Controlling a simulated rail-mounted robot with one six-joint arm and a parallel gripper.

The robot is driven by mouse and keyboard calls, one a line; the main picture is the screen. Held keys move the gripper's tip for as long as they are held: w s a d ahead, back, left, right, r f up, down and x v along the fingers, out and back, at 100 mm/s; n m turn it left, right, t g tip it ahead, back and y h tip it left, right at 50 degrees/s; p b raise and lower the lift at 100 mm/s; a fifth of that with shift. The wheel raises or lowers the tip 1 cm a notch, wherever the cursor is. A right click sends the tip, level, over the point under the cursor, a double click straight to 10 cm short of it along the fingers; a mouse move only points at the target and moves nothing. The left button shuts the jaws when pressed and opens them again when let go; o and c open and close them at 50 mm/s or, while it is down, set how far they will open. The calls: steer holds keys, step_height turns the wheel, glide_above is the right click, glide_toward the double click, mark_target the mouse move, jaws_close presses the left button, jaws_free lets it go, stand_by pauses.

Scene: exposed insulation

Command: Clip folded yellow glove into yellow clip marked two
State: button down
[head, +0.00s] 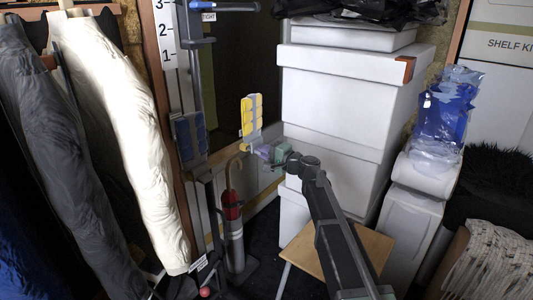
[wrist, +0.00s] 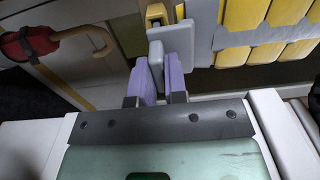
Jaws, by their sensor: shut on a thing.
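The folded yellow glove (head: 250,116), yellow segments on a grey panel, is upright in the middle of the head view. Its segments also show at the top right of the wrist view (wrist: 243,14). My gripper (head: 263,151) is just below it. In the wrist view, my gripper's purple fingers (wrist: 157,80) are shut on a light grey tab (wrist: 156,52) that appears joined to the glove's panel. A small yellow piece with a dark slot (wrist: 156,13) lies beyond the tab; I cannot tell if it is the clip. No clip marked two is readable.
A blue folded item (head: 190,137) hangs on the rack at left, beside a board numbered 1 to 3 (head: 165,32). White stacked boxes (head: 335,100) rise at right.

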steer(key=shift+x, duration=1.1)
steer(key=c, duration=1.1)
jaws_free()
steer(key=v, duration=1)
steer(key=shift+s+d+f, duration=0.1)
steer(key=shift+s+d, duration=0.1)
steer(key=shift+d, duration=0.15)
